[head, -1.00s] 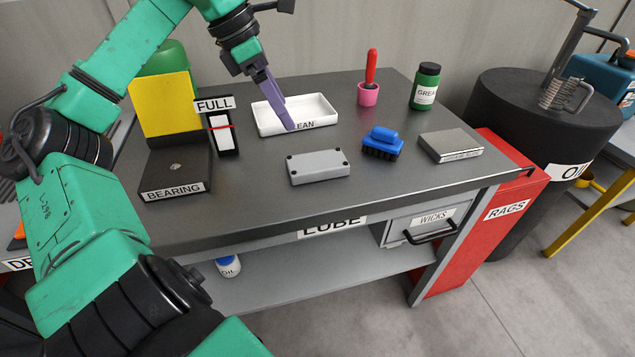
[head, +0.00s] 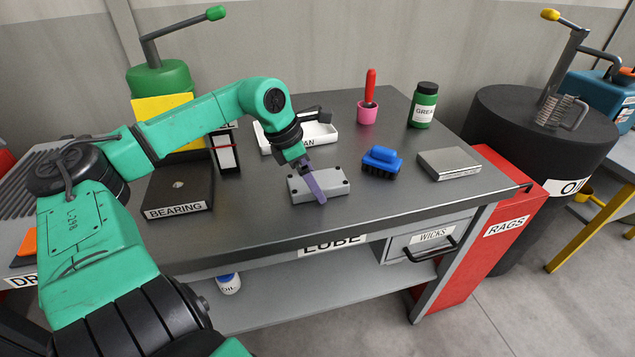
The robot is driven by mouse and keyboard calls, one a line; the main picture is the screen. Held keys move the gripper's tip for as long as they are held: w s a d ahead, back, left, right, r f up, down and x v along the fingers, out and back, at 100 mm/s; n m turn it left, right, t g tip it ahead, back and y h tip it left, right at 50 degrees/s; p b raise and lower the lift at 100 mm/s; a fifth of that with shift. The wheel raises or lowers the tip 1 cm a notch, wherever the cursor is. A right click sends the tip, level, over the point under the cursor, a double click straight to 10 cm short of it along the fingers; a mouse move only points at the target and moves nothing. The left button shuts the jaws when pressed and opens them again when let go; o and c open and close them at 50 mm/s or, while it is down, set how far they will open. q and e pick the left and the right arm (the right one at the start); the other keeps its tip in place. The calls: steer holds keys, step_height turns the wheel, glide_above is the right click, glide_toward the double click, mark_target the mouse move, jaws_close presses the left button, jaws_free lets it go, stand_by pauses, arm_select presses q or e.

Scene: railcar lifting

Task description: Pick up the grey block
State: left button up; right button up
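A light grey box-shaped block (head: 335,181) with dark corner screws lies flat near the middle of the bench top. My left gripper (head: 320,199) points down at it, its purple fingers crossing in front of the block and hiding part of its top. The fingers overlap in this view, so I cannot tell their opening, or whether they touch the block. A second, flatter grey block (head: 448,162) with a label on its front side lies farther right, apart from the gripper. My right gripper is not in view.
On the bench (head: 400,215) stand a blue brush (head: 381,161), a pink cup (head: 367,113) with a red handle, a green grease jar (head: 424,105), a white tray (head: 320,136) partly behind my arm, and a black bearing box (head: 178,192). The front right of the top is clear.

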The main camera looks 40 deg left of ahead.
arm_select(q)
steer(key=shift+r, duration=0.1)
steer(key=c, duration=1.5)
